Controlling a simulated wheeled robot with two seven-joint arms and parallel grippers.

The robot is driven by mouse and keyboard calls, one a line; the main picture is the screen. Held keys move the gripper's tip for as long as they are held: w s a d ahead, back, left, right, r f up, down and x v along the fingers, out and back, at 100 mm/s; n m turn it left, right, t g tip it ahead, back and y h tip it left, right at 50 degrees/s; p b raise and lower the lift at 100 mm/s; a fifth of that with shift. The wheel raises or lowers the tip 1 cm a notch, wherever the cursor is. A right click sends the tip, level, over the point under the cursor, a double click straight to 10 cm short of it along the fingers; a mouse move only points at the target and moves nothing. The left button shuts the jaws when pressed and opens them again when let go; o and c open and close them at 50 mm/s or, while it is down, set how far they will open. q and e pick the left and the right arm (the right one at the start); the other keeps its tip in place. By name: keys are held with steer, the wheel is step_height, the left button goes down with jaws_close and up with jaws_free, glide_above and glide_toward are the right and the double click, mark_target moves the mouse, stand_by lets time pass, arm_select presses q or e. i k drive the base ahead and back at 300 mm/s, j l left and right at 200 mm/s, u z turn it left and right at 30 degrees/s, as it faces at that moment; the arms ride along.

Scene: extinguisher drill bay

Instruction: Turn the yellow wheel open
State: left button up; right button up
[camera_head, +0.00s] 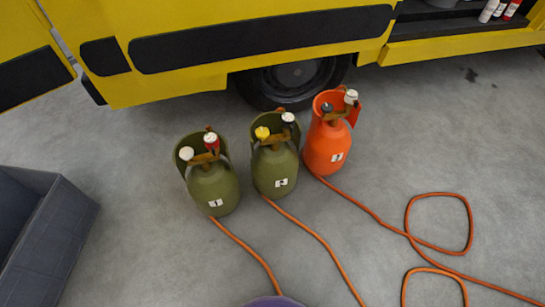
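The yellow wheel (262,132) sits on the left side of the valve on the middle green cylinder (272,172), which has a white label. A white and dark wheel (288,117) is on the right side of the same valve. The cylinder stands upright on the floor, with a collar behind its valve. I cannot tell how far the yellow wheel is turned. Neither of my grippers is in the head view.
A green cylinder (214,190) with white and red wheels stands left, an orange cylinder (327,147) right. Orange hoses (320,240) run across the floor. A yellow vehicle (170,85) is behind. A dark grey bin (50,235) stands at left.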

mark_target(261, 132)
steer(key=i+j+z, duration=0.15)
steer(key=i+j, duration=0.85)
steer(key=j, duration=0.15)
